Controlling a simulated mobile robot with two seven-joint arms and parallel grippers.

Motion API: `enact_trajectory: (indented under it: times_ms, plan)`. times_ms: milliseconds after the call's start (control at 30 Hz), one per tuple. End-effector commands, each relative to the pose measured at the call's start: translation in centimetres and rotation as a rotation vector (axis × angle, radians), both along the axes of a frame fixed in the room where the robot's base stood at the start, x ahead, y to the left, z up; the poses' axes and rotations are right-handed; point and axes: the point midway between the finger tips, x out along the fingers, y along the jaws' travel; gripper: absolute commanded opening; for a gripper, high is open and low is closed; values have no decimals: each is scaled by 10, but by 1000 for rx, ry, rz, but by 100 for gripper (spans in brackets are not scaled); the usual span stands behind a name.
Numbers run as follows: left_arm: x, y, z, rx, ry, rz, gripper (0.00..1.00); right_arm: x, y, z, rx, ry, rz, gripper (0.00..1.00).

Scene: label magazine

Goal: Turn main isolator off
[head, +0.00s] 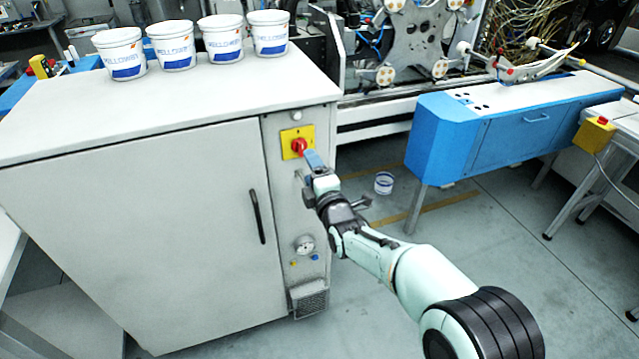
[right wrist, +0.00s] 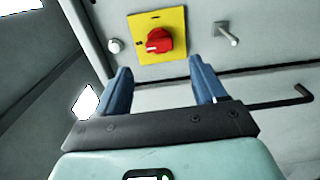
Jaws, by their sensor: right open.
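The main isolator is a red rotary knob (head: 299,146) on a yellow plate (head: 288,134), on the narrow front panel of the white cabinet. In the right wrist view the red knob (right wrist: 159,41) sits on its yellow plate (right wrist: 172,18), just beyond the fingertips and between them. My right gripper (head: 307,166) is close to the knob at its lower right in the head view. In the right wrist view its two blue fingers (right wrist: 158,78) are spread apart with nothing between them. I see no contact with the knob. My left gripper is not in view.
The white cabinet (head: 150,220) has a black door handle (head: 257,216) and a gauge (head: 304,245) lower on the panel. A metal peg (right wrist: 228,34) sticks out beside the plate. Several white tubs (head: 221,38) stand on top. A blue cabinet (head: 510,130) stands to the right.

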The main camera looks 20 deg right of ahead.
Motion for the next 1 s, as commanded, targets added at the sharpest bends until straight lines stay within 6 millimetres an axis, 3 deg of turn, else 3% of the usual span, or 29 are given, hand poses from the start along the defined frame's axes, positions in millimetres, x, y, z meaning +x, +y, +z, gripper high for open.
enact_trajectory:
  times_ms: [100, 333, 867, 1000]
  plan:
    - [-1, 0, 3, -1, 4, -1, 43, -22, 0, 2, 5, -1, 1, 70]
    - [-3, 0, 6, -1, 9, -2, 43, -46, -2, 1, 0, 0, 0, 70]
    - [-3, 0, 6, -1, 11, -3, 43, -50, -2, 0, -1, 0, 0, 70]
    - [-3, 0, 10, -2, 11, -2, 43, -50, 1, -18, 29, 49, 1, 70]
